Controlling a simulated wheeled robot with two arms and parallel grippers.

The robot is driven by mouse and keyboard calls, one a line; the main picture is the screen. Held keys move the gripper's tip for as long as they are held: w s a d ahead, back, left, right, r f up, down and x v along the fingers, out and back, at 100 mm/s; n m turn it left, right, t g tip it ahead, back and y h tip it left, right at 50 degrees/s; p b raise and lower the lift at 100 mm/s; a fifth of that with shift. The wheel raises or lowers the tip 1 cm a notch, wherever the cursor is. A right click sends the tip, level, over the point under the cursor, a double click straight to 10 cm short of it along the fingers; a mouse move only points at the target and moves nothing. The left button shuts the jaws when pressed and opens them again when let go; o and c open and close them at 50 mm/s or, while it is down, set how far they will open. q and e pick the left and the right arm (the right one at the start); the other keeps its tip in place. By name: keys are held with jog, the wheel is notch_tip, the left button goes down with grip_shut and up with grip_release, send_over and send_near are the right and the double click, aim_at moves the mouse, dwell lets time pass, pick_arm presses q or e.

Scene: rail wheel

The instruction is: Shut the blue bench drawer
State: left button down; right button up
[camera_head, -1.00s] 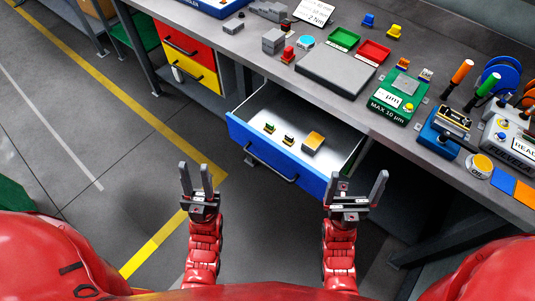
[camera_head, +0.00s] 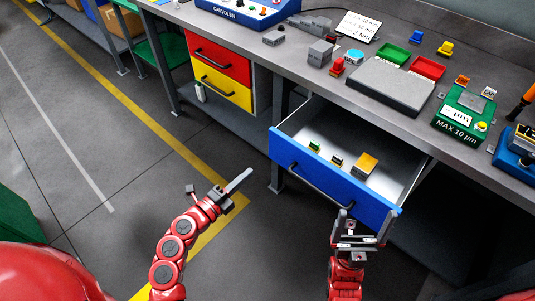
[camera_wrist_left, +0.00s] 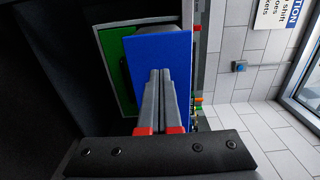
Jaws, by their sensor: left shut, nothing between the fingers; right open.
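The blue bench drawer (camera_head: 322,175) stands pulled out under the bench. Its dark handle (camera_head: 320,188) runs along the blue front, and its pale inside is in sight. My left gripper (camera_head: 240,180) is shut and empty, left of the drawer front and apart from it in the head view. In the left wrist view its shut fingers (camera_wrist_left: 160,100) lie across a blue panel (camera_wrist_left: 145,55); I cannot tell if they touch it. My right gripper (camera_head: 362,227) is open near the right end of the drawer front; contact there is unclear.
The drawer holds an orange block (camera_head: 364,164) and small parts. A red drawer (camera_head: 220,62) and a yellow drawer (camera_head: 222,88) are to the left. The bench top (camera_head: 300,72) carries a grey plate (camera_head: 390,89) and trays. Floor left of the drawer is clear.

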aim_at(277, 148)
pick_arm(q)
jog(key=p+x, duration=0.1)
jog(key=x, duration=0.9)
jog(key=shift+w+d, duration=0.2)
jog(key=shift+w, duration=0.05)
jog(key=shift+w+d, duration=0.15)
jog(key=b+x, duration=0.1)
jog(key=x, duration=0.9)
jog(key=shift+f, duration=0.15)
jog(key=b+x, duration=0.7)
jog(key=x, duration=0.4)
jog(key=shift+w+d+f, duration=0.1)
jog(key=shift+w+d, duration=0.1)
jog(key=shift+w, duration=0.05)
jog(key=shift+w+d, duration=0.1)
jog(key=shift+w, duration=0.05)
